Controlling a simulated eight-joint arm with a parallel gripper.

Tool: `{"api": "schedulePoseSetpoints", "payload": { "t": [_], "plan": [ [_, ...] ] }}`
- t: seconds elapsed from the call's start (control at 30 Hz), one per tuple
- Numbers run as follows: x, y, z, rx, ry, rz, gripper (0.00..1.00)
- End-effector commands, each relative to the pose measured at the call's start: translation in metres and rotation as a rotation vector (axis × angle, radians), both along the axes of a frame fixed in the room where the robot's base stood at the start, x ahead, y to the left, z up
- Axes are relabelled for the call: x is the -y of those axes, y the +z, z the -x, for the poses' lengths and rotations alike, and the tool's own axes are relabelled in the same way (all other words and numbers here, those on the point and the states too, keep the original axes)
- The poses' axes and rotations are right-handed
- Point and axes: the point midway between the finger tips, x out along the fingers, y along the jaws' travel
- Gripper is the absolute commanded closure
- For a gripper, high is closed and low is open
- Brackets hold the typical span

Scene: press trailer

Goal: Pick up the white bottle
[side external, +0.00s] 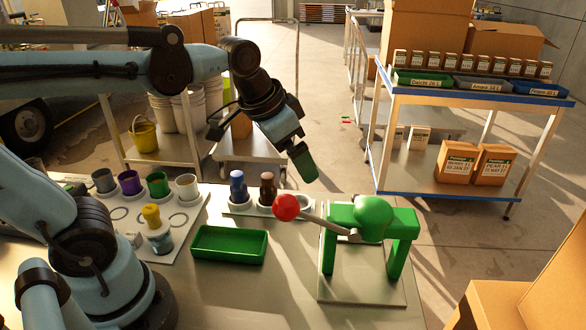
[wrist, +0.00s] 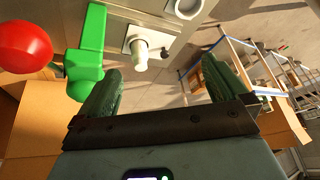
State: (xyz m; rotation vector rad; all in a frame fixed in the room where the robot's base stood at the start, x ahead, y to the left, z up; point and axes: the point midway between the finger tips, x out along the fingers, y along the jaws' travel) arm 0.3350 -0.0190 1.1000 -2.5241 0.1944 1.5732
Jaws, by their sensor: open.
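The white bottle (wrist: 139,48) shows in the wrist view on a pale square base beside the green press. It lies beyond my fingertips in the picture, nearer the left finger. I cannot make it out in the side view. My gripper (wrist: 163,78) is open, with two dark green fingers spread apart and nothing between them. In the side view my gripper (side external: 303,162) hangs in the air, tilted down, above and behind the red ball of the press lever. Only one finger shows clearly there.
The green press (side external: 373,217) with its red-ball lever (side external: 287,207) stands at the table's right. A blue bottle (side external: 237,187) and a brown bottle (side external: 267,189) stand in a white holder. A green tray (side external: 230,257) and several cups are left. A loaded cart (side external: 470,95) stands behind.

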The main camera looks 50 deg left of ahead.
Motion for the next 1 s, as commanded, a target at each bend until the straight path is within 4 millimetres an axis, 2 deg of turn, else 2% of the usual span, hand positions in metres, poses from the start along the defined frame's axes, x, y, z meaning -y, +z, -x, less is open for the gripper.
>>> {"api": "schedulePoseSetpoints", "payload": {
  "t": [0.1, 0.33, 0.4, 0.5, 0.87, 1.0],
  "plan": [
    [-0.009, -0.021, 0.022, 0.069, 0.083, 0.033, 0.0],
    [-0.018, -0.046, 0.043, 0.152, 0.177, 0.077, 0.0],
    [-0.019, -0.049, 0.045, 0.161, 0.187, 0.082, 0.11],
    [-0.019, -0.051, 0.046, 0.166, 0.193, 0.085, 0.26],
    [-0.019, -0.05, 0.045, 0.164, 0.19, 0.084, 0.26],
    [-0.016, -0.043, 0.039, 0.139, 0.177, 0.08, 0.26]
  ]
}}
